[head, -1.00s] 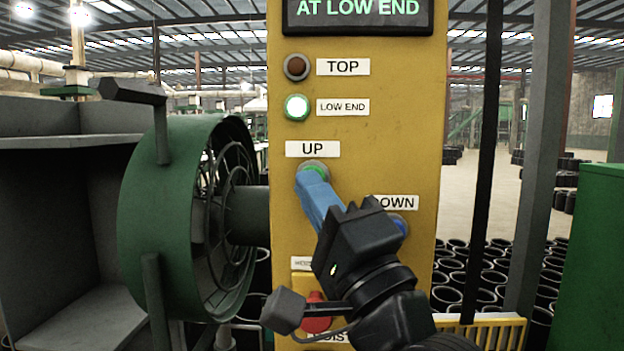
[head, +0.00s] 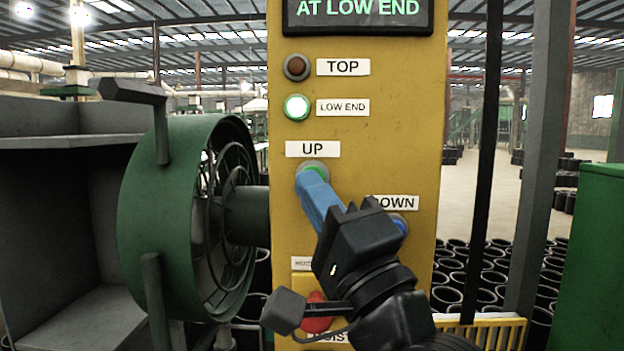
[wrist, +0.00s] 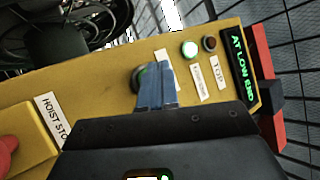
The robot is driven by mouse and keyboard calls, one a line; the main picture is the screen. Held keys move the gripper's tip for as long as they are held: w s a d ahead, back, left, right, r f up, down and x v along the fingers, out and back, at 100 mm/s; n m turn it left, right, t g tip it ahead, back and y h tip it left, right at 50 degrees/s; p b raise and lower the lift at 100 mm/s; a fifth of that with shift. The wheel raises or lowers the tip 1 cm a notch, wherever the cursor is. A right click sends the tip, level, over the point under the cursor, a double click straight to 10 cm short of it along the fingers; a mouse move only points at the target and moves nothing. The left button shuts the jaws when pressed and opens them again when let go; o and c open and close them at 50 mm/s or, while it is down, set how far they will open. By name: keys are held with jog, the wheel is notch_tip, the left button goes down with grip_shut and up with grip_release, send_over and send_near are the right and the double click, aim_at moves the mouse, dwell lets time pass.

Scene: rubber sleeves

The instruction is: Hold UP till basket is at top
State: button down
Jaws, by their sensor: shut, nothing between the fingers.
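The yellow control panel (head: 355,120) stands ahead of me. Its display (head: 357,10) reads AT LOW END. The LOW END lamp (head: 297,107) is lit and the TOP lamp (head: 297,67) is dark. My gripper (head: 311,176) is shut and empty, with its blue fingertips at the green UP button (head: 314,168), covering part of it. I cannot tell whether the button is pressed in. The blue DOWN button (head: 400,224) is partly behind my gripper. In the wrist view the fingers (wrist: 158,80) also reach the green button (wrist: 138,78). The basket is not in view.
A red stop button (head: 316,318) sits low on the panel, partly hidden by my wrist. A green round fan (head: 165,210) stands close on the left. A green cabinet (head: 592,260) is at the right, with many black sleeves (head: 465,265) on the floor behind.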

jog(key=shift+w, duration=0.2)
jog(key=shift+w, duration=0.2)
